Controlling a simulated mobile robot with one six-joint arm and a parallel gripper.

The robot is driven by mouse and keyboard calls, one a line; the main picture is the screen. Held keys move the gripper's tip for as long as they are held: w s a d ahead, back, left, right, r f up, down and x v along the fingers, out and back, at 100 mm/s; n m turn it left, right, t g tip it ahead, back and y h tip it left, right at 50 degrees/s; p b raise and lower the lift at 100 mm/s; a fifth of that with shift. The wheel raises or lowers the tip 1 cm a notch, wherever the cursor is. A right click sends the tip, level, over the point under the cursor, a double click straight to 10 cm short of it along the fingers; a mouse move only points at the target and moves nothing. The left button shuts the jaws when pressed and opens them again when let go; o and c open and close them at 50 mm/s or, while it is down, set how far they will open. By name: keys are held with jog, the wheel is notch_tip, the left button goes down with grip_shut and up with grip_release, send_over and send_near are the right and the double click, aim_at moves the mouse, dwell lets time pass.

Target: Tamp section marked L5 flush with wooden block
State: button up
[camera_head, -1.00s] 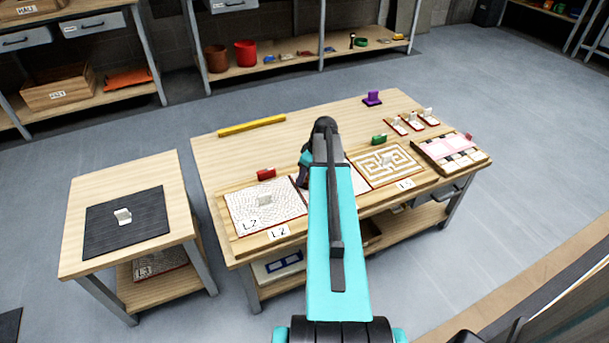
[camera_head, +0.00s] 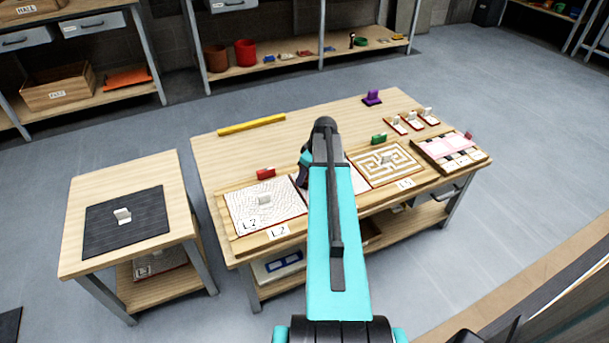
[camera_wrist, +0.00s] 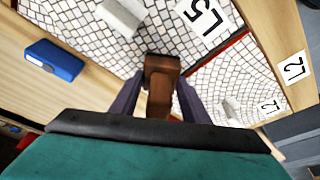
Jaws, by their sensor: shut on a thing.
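My gripper (camera_wrist: 160,82) is shut on a brown wooden block (camera_wrist: 161,72), seen in the wrist view. The block is over the white mosaic section marked L5 (camera_wrist: 85,28), close to its red-edged seam with the section marked L2 (camera_wrist: 240,75). I cannot tell whether the block touches the tiles. A pale block with a grip (camera_wrist: 120,15) stands on the L5 section. In the head view my arm hides most of L5, the wooden block and most of the gripper; the L2 section (camera_head: 245,217) is left of the arm.
A blue block (camera_wrist: 55,60) lies on the wood beside L5. A red block (camera_head: 265,174) is behind L2, and a green block (camera_head: 379,139) behind the maze-patterned panel (camera_head: 400,163). A yellow bar (camera_head: 252,125) lies at the back. The bench's back middle is clear.

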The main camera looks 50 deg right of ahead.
jog(key=shift+r+p, duration=2.15)
jog(key=shift+r, duration=1.3)
jog(key=w+a+r+m, duration=0.1)
jog(key=w+a+r, duration=0.35)
jog(key=a, duration=0.65)
jog(key=w+a+r, duration=0.3)
jog(key=a+r, duration=0.2)
jog(key=a, duration=0.7)
jog(key=w+a+r+m, duration=0.1)
jog(key=w+a+r, duration=0.35)
jog(key=a, duration=0.65)
jog(key=s+a+r, duration=0.1)
jog(key=a+r, duration=0.1)
jog(key=a, duration=0.4)
jog(key=s+a+r, duration=0.1)
jog(key=a+r, duration=0.1)
jog(key=a, duration=0.4)
jog(key=shift+a+r+h, duration=0.3)
jog(key=shift+a+r, duration=0.05)
jog(key=shift+d, duration=0.1)
